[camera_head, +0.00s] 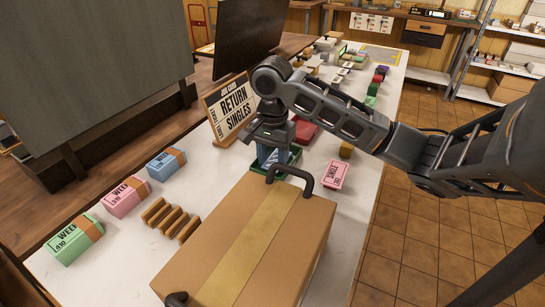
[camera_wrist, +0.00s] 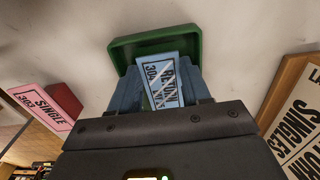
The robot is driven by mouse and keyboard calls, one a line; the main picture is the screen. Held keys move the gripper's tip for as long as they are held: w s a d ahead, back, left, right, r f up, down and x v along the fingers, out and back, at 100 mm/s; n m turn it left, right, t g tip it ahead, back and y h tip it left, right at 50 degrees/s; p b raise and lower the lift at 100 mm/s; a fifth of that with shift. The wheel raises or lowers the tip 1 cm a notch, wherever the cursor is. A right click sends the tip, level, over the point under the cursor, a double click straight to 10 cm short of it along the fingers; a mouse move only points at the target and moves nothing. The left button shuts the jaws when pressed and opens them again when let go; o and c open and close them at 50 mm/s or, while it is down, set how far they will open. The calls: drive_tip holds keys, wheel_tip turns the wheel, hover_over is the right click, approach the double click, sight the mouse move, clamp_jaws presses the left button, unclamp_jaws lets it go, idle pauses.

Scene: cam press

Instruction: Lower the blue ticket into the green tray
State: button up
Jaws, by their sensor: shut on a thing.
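My gripper (camera_head: 275,146) points down over the table and is shut on the blue ticket (camera_head: 267,155). In the wrist view the blue ticket (camera_wrist: 164,72), with dark print on a pale panel, sticks out past my gripper (camera_wrist: 163,98). The green tray (camera_wrist: 150,46) lies behind the ticket in the wrist view. In the head view only parts of the green tray (camera_head: 257,171) show beneath my gripper. The ticket overlaps the tray in the picture; whether its lower edge touches the tray floor is hidden.
A cardboard box (camera_head: 225,250) with dark handles stands just in front. A pink ticket (camera_head: 335,175) lies to the right. A "Return Singles" sign (camera_head: 232,108) stands behind left. Green, pink and blue banded bundles (camera_head: 125,196) and a wooden rack (camera_head: 170,218) are at the left.

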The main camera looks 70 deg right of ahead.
drive_tip(key=shift+f, duration=0.1)
drive_tip(key=o, duration=1.1)
drive_tip(key=shift+r+p, duration=0.75)
drive_tip(key=shift+r, duration=3.2)
